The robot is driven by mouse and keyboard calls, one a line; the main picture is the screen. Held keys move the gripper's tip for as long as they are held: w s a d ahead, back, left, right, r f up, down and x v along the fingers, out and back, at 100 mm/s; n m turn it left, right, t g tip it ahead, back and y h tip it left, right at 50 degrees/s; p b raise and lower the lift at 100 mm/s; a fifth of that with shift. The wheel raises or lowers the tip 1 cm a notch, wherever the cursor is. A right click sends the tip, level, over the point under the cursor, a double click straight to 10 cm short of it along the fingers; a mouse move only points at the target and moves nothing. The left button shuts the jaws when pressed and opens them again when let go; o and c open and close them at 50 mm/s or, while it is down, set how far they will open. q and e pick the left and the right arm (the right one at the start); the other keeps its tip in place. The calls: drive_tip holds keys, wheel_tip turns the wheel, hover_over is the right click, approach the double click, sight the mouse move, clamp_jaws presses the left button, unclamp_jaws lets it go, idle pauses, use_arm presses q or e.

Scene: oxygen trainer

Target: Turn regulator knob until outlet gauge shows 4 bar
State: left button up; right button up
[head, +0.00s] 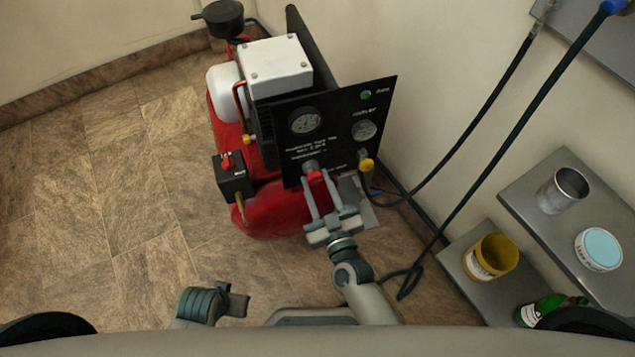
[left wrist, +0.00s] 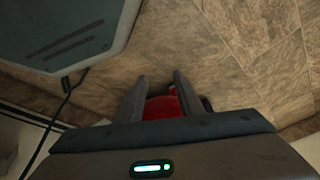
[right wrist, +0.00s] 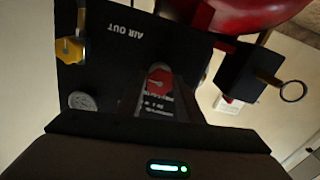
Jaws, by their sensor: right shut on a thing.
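The black panel (head: 345,105) of the red compressor carries two round dial gauges: a larger left one (head: 305,122) and a smaller right one (head: 364,130). Their needles and numbers are too small to read. The regulator knob (head: 314,176), red-faced, is low on the panel; it also shows in the right wrist view (right wrist: 159,78). My right gripper (head: 316,178) is shut on the knob, its fingers (right wrist: 158,80) on either side of it. My left gripper (left wrist: 158,82) is open and empty, low over the floor, away from the panel.
A yellow valve (head: 366,165) with a dark hose sits right of the knob. A black box with a red switch (head: 228,163) is on the left. Grey shelves at right hold a metal cup (head: 563,190), a yellow tin (head: 491,257) and a green bottle (head: 540,310). The left floor is clear.

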drive_tip(key=shift+r+m, duration=0.1)
drive_tip(key=shift+m, duration=0.3)
drive_tip(key=shift+m+p, duration=0.3)
drive_tip(key=shift+m, duration=0.8)
drive_tip(key=shift+m+p, duration=0.45)
drive_tip(key=shift+m, duration=2.05)
use_arm(q)
drive_tip(key=f, duration=0.5)
drive_tip(key=shift+s+a+f, duration=0.1)
drive_tip(key=shift+s+f, duration=0.1)
drive_tip(key=shift+f, duration=0.25)
use_arm(e)
drive_tip(key=o, duration=1.1)
drive_tip(key=shift+c, duration=0.2)
